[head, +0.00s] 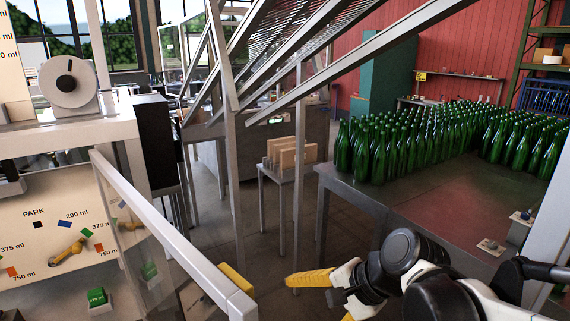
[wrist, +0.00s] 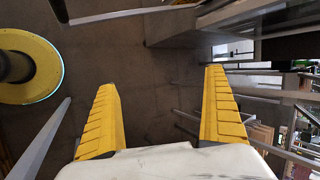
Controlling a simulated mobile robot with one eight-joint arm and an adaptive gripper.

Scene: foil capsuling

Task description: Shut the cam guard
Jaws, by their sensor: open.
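The cam guard looks to be the clear panel with a pale metal top rail (head: 170,230) at the left of the head view. It stands swung out at an angle from the cam board (head: 45,222), which is marked PARK, 200 ml, 375 ml and 750 ml. A yellow lever (head: 70,250) on the board is uncovered. My gripper (head: 328,298) is at the bottom centre, to the right of the guard's near end and apart from it. In the wrist view my gripper's yellow fingers (wrist: 161,80) are spread wide with nothing between them.
A dark table (head: 350,190) with many green bottles (head: 440,140) stands at the right. Slanted metal rails (head: 300,85) and posts cross the middle. A small stand with wooden blocks (head: 290,155) is behind. The wrist view shows a round yellow-rimmed thing (wrist: 50,65) at left.

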